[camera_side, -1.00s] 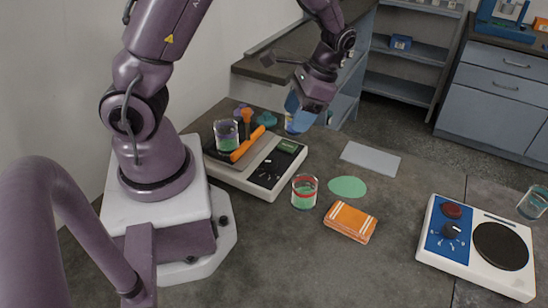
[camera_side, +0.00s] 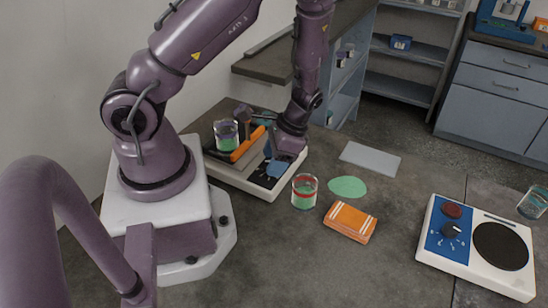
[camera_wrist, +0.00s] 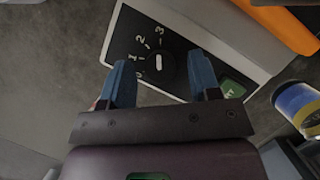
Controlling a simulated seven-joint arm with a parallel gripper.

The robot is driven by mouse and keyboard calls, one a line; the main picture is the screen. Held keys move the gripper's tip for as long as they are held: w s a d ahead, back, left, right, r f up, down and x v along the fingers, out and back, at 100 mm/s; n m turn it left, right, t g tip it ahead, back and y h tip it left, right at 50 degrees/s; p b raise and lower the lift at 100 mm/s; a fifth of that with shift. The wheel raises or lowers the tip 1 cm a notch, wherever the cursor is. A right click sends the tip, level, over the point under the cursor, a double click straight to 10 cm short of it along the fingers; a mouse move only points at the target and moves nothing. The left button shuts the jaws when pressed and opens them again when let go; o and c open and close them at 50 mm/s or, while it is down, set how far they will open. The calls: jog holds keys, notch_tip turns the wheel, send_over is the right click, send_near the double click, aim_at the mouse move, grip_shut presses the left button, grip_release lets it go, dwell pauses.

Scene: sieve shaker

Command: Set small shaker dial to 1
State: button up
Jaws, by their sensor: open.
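The small shaker (camera_side: 215,177) is a white device with a black control panel, beside my base in the side view. In the wrist view its black panel (camera_wrist: 180,88) carries a round dial (camera_wrist: 169,73) with a white pointer bar and the figures 1, 2 and 3 around it. The bar stands nearly upright in the picture, in line with the 3. My gripper (camera_wrist: 160,75) is open, its blue fingers on either side of the dial, apparently without touching it. In the side view my gripper (camera_side: 274,168) is over the panel and hides the dial.
A beaker with green contents (camera_side: 227,139) and an orange bar (camera_side: 246,146) are on the shaker. A red-banded beaker (camera_side: 304,196), a green disc (camera_side: 347,187) and an orange cloth (camera_side: 350,222) lie nearby. A blue-panelled device (camera_side: 451,238) stands at right.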

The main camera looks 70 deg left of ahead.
jog(key=shift+c, duration=0.5)
jog(key=c, duration=0.8)
jog(key=shift+n, duration=0.3)
jog(key=n+h, duration=0.1)
jog(key=n, duration=0.2)
jog(key=n+h, duration=0.1)
jog(key=n, duration=0.2)
jog(key=shift+a+t+h, duration=0.2)
jog(key=shift+t+h, duration=0.1)
jog(key=n+h, duration=0.1)
jog(key=n, duration=0.2)
jog(key=shift+s+a+n+t, duration=0.1)
jog(key=shift+n+t, duration=0.3)
jog(key=shift+n+t+h, duration=0.5)
jog(key=shift+n, duration=1.3)
